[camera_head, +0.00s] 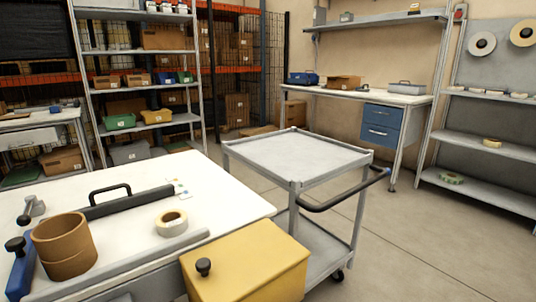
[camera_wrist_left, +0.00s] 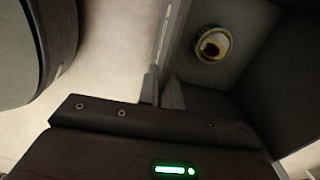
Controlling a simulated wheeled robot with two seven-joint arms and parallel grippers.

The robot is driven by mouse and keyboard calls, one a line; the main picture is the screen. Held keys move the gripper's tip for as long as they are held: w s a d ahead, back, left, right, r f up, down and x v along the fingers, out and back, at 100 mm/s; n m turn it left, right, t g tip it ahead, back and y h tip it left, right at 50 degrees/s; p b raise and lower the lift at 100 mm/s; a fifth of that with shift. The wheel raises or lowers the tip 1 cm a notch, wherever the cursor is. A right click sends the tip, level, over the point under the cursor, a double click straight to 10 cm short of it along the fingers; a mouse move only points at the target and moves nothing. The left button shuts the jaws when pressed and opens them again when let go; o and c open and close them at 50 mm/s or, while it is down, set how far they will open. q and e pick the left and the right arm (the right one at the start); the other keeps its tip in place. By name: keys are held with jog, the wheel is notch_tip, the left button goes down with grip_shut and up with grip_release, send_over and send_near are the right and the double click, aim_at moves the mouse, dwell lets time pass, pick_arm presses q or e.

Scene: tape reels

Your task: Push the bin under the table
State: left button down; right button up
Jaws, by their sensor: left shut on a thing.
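In the left wrist view my left gripper (camera_wrist_left: 164,92) is shut on the thin upright edge of a grey bin (camera_wrist_left: 190,70). A pale tape reel (camera_wrist_left: 201,50) with a dark centre lies inside the bin. Much of the bin is dark or hidden by the gripper body. Neither gripper shows in the head view, and I cannot make out the grey bin there. The white table (camera_head: 130,215) fills the lower left of the head view; the space under it is hidden.
A yellow box (camera_head: 250,262) stands at the table's right front corner. A grey cart (camera_head: 295,155) with a black handle stands beyond it. A brown roll (camera_head: 64,245) and a white tape reel (camera_head: 171,223) are on the table. Open floor (camera_head: 430,240) lies to the right.

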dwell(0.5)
pick_arm(q)
jog(key=shift+w+p, duration=0.5)
jog(key=shift+w, duration=1.15)
jog(key=c, duration=0.8)
grip_release()
jog(key=shift+s, duration=0.1)
